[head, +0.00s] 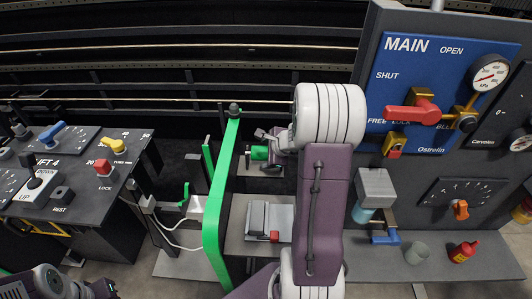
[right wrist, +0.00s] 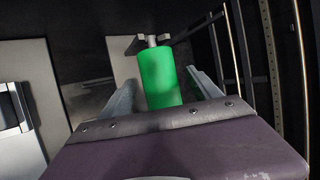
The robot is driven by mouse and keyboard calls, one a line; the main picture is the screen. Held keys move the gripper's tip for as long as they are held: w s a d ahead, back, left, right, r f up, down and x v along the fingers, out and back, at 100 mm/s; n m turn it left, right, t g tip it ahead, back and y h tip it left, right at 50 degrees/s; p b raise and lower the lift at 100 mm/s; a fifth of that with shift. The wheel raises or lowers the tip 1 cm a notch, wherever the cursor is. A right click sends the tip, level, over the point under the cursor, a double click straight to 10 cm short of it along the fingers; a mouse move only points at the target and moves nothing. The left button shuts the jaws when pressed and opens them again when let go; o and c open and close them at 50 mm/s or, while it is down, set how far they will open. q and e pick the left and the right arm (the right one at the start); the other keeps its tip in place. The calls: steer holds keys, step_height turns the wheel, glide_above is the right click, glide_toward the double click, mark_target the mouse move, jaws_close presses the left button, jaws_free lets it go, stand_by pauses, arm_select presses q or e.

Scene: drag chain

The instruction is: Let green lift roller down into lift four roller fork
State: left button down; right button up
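The green lift roller (head: 259,153) is a short green cylinder at the tip of my right gripper (head: 268,150) in the head view. In the right wrist view the roller (right wrist: 160,78) lies between the two fingers of my right gripper (right wrist: 164,75). A small gap seems to show by the right finger; I cannot tell whether both fingers touch it. A grey pin and forked bracket (right wrist: 133,45) show at the roller's far end. I cannot tell whether the pin is seated in it. My left gripper (head: 103,290) is only partly visible at the bottom left edge, its fingers unclear.
A tall green post (head: 215,220) stands just left of my right arm. The LIFT 4 panel (head: 60,170) is at left, the MAIN panel (head: 430,90) at right. A grey block with a red part (head: 268,222) lies on the plate below the roller.

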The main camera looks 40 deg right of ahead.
steer(key=p+v, duration=0.3)
steer(key=v, duration=0.6)
